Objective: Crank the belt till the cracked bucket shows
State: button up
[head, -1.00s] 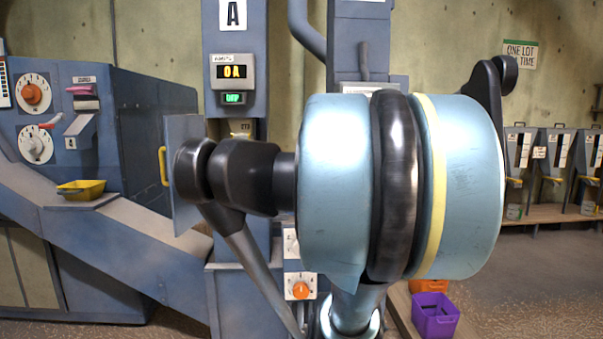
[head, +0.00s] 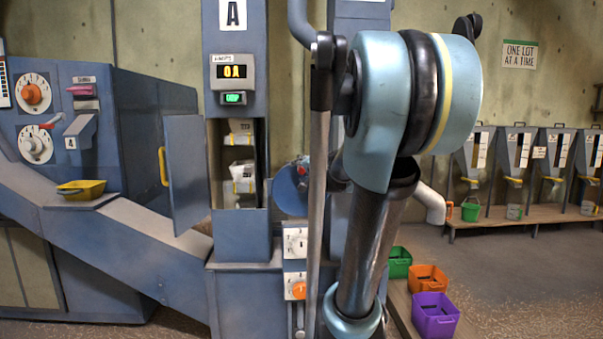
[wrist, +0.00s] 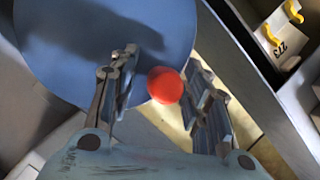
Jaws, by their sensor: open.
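The blue crank wheel (head: 288,190) sits on the elevator's side in the head view, partly behind my arm. In the wrist view the wheel (wrist: 75,45) fills the upper left. Its red knob (wrist: 165,85) lies between my gripper's (wrist: 160,80) two open fingers, with gaps on both sides; I cannot tell its depth relative to the fingertips. A yellow-handled tagged bucket (wrist: 280,35) shows in the wrist view.
The hatch door (head: 186,170) stands open to the left. Green, orange and purple bins (head: 434,312) sit at lower right. Hoppers (head: 520,150) line the back wall.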

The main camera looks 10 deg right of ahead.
jog(key=shift+w, duration=0.15)
grip_shut()
